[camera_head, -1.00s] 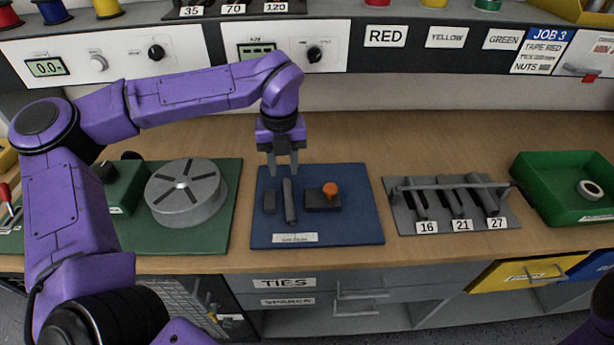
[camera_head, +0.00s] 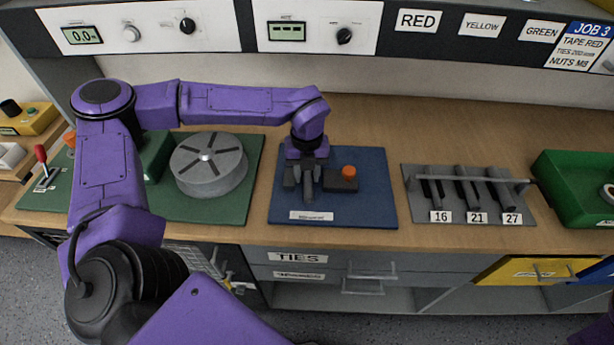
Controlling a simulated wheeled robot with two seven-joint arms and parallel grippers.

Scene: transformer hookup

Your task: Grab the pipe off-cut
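A long grey piece that looks like the pipe off-cut (camera_head: 308,194) lies on the blue mat (camera_head: 372,205) at the middle of the bench. Its upper part is hidden by my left gripper (camera_head: 305,178). That gripper points down over it, with its fingers apart and the grey piece between or just below them. Contact with the piece cannot be made out. A dark block with an orange knob (camera_head: 346,177) sits close on the right, and a small dark block (camera_head: 288,181) on the left. My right gripper is out of view.
A round grey turntable (camera_head: 208,167) stands on a green board to the left. A rack (camera_head: 470,191) labelled 16, 21 and 27 stands to the right, then a green tray (camera_head: 560,192). Bare wood lies behind the mat.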

